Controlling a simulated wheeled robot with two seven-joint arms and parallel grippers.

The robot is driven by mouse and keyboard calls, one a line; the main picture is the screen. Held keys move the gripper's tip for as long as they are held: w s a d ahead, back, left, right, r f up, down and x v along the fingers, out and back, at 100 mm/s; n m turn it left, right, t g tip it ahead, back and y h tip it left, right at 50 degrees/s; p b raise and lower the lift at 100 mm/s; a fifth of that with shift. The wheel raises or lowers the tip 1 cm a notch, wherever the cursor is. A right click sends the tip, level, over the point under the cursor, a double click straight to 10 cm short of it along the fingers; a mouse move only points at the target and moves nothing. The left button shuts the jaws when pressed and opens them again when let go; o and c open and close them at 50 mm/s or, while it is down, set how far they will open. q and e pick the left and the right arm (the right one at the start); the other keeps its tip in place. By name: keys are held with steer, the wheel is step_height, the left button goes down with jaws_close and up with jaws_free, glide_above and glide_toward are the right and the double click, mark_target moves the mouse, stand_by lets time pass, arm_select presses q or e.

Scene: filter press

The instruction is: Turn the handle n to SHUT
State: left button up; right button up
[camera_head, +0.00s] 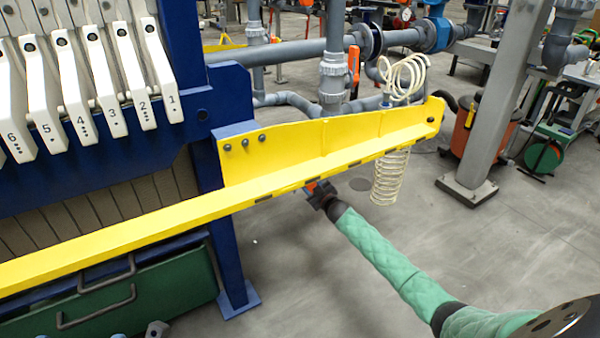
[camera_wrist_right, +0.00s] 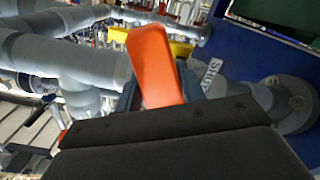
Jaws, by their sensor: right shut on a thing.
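An orange handle (camera_wrist_right: 155,65) stands up from between the fingers of my right gripper (camera_wrist_right: 158,92) in the right wrist view. The gripper is shut on it. A white label (camera_wrist_right: 210,75) with dark letters, seemingly SHUT, is just right of the handle and partly hidden. In the head view my right gripper (camera_head: 318,193) is under the yellow beam, with a small orange patch at its tip; the beam hides most of the handle there. My left gripper is not in view.
The yellow beam (camera_head: 270,165) crosses above my right gripper. A white coiled hose (camera_head: 390,178) hangs close to its right. Grey pipes (camera_wrist_right: 70,55) crowd the handle. Another orange handle (camera_head: 354,58) is on the pipework behind. Open floor (camera_head: 300,280) lies below.

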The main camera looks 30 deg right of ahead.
steer(key=shift+s+a+f+m+p, duration=0.1)
steer(key=shift+a+f+m+p, duration=0.15)
steer(key=shift+a+m, duration=0.3)
steer(key=shift+a+f+m+p, duration=0.1)
steer(key=shift+a+m+p, duration=0.25)
steer(key=shift+m, duration=0.3)
steer(key=a+m+p, duration=0.1)
steer(key=m, duration=0.1)
steer(key=m+p, duration=0.1)
steer(key=shift+a+m, duration=0.4)
steer(key=o, duration=1.1)
steer(key=shift+a, duration=0.1)
steer(key=shift+o, duration=0.2)
steer(key=s+d+p, duration=0.1)
steer(key=s+p, duration=0.4)
steer(key=s, duration=0.2)
steer(key=shift+d+r, duration=0.1)
